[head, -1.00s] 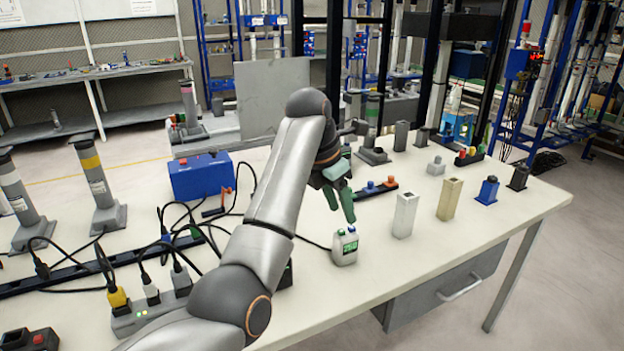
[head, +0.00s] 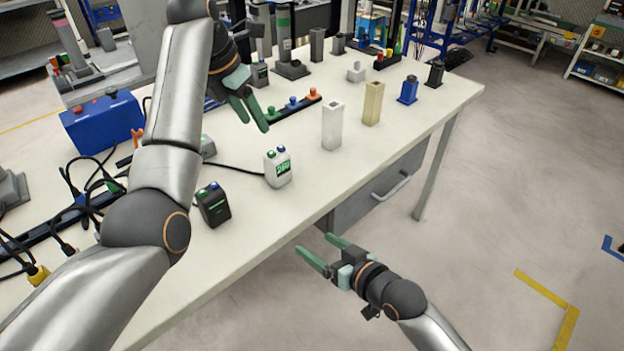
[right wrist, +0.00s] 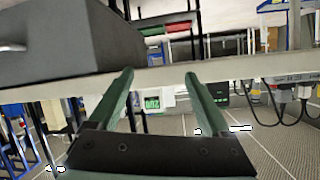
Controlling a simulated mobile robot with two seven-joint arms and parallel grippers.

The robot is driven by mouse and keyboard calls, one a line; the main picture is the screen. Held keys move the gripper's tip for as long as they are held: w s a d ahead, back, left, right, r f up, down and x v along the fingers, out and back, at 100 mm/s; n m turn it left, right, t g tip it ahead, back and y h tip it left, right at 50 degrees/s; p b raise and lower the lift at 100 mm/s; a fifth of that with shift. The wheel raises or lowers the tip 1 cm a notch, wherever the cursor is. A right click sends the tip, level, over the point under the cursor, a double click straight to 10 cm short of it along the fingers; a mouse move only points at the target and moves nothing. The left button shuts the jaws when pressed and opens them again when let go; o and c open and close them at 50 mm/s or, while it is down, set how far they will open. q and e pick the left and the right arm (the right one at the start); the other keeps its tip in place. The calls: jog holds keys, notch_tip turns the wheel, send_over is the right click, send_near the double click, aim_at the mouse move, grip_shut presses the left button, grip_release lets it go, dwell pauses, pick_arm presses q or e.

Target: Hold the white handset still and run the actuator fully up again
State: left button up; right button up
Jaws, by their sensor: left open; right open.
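The white handset (head: 278,170) stands upright on the table, with a green display and a green and a blue button on top. A black cable runs left from it. It also shows between my right fingers in the right wrist view (right wrist: 152,103). My left gripper (head: 256,127) is open and empty, pointing down behind and left of the handset, apart from it. My right gripper (head: 312,243) is open and empty off the table's front edge, in front of the handset. A grey actuator column (head: 284,40) stands at the back; I cannot tell which actuator belongs to the handset.
A black handset (head: 213,204) stands left of the white one. White (head: 332,126) and beige (head: 373,104) blocks stand to its right. A button strip (head: 292,104) lies behind. A blue box (head: 103,122) and cables lie left. A drawer (head: 375,185) hangs under the table.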

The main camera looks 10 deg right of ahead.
aim_at(284, 172)
jog(key=shift+o, duration=1.1)
jog(key=shift+n+y, duration=0.7)
jog(key=shift+n, duration=0.1)
jog(key=w+r, duration=0.2)
jog(key=w+a+r, duration=0.1)
jog(key=w+r, duration=0.2)
jog(key=r, duration=0.2)
jog(key=shift+w+a, duration=0.3)
jog(key=shift+w, duration=0.1)
jog(key=w+r, duration=0.1)
jog(key=w+r+n, duration=0.1)
jog(key=shift+w+d+r, duration=0.15)
jog(key=shift+w+d, duration=0.25)
jog(key=shift+w+d+r+n, duration=0.15)
jog(key=shift+w+n, duration=0.25)
jog(key=x, duration=1.2)
jog(key=shift+w+f, duration=0.1)
jog(key=shift+f, duration=0.15)
jog(key=shift+c, duration=0.2)
jog(key=c, duration=1.5)
pick_arm(q)
grip_shut()
